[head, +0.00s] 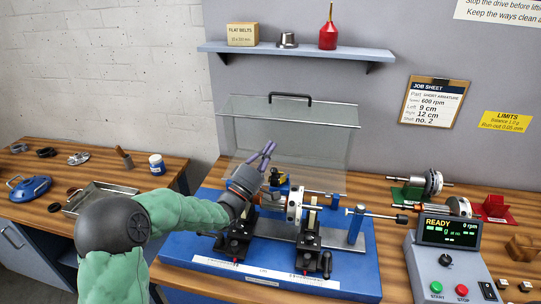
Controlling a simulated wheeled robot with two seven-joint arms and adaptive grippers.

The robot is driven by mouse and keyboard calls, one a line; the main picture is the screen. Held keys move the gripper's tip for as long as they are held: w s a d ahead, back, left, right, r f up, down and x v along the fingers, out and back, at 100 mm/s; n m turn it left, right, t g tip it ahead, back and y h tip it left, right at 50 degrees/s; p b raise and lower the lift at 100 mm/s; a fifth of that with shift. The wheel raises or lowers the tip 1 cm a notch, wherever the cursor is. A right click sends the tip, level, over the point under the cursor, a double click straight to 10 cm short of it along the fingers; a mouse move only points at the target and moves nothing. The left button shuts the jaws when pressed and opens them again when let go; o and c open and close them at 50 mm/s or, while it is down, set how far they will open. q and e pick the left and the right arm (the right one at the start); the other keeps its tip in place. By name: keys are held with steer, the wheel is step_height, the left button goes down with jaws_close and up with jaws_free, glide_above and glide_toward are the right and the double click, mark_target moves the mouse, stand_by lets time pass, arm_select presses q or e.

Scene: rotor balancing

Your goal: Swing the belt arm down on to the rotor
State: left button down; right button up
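The rotor (294,206) lies across two black supports on the blue balancing machine (215,258); its left part is partly hidden by my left gripper and forearm. A blue and yellow part (284,184), which may belong to the belt arm, stands just above and behind the rotor's left end. A rod with a black knob (401,219) runs right from a blue post (355,228); I cannot tell whether it is the belt arm. My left gripper (268,150) is above the rotor's left end, its purple fingers apart, pointing up, nothing visible between them. My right gripper is not in view.
A clear guard (330,140) with a black handle stands raised behind the machine. The control box (447,262) reads READY, 0 rpm. Spare rotors (432,182) lie on green and red stands at right. A metal tray (98,196) is at left. A shelf (275,48) hangs above.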

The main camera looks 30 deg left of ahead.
arm_select(q)
steer(key=s+f+b, duration=0.1)
steer(key=s+d+f+b, duration=0.1)
steer(key=s+b, duration=0.1)
steer(key=s+f+b, duration=0.1)
steer(key=s+b, duration=0.1)
steer(key=shift+d+f, duration=0.15)
steer(key=shift+f, duration=0.15)
steer(key=shift+s+d+f+b, duration=0.15)
steer(key=shift+s+f+b, duration=0.5)
steer(key=shift+s+b, duration=0.05)
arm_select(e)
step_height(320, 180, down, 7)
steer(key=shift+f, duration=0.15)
